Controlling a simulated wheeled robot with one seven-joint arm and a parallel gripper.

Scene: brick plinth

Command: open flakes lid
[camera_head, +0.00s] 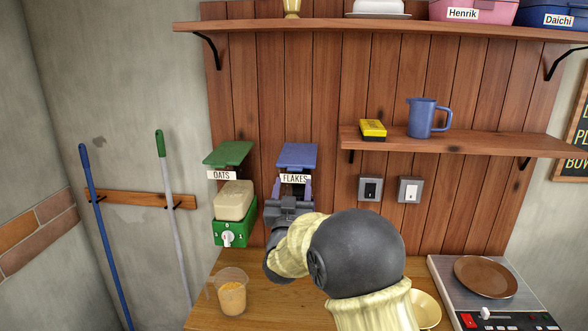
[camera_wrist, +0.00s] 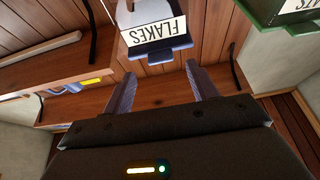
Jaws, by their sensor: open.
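The flakes dispenser has a blue lid (camera_head: 297,155) with a white FLAKES label (camera_head: 295,179) at its front edge. The label also shows upside down in the wrist view (camera_wrist: 155,37), with a blue tab below it. My gripper (camera_head: 291,200) is in front of the dispenser, just below the label, and hides most of the dispenser's body. In the wrist view my gripper (camera_wrist: 160,75) is open, with its two fingers apart and nothing between them. The label and tab lie just beyond the fingertips. I see no clear contact with the lid.
The oats dispenser, with a green lid (camera_head: 229,153), stands close on the left. A shelf (camera_head: 460,142) with a yellow box (camera_head: 372,128) and blue jug (camera_head: 421,118) is on the right. A cup of orange contents (camera_head: 232,297) and a pale bowl (camera_head: 426,310) stand on the counter.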

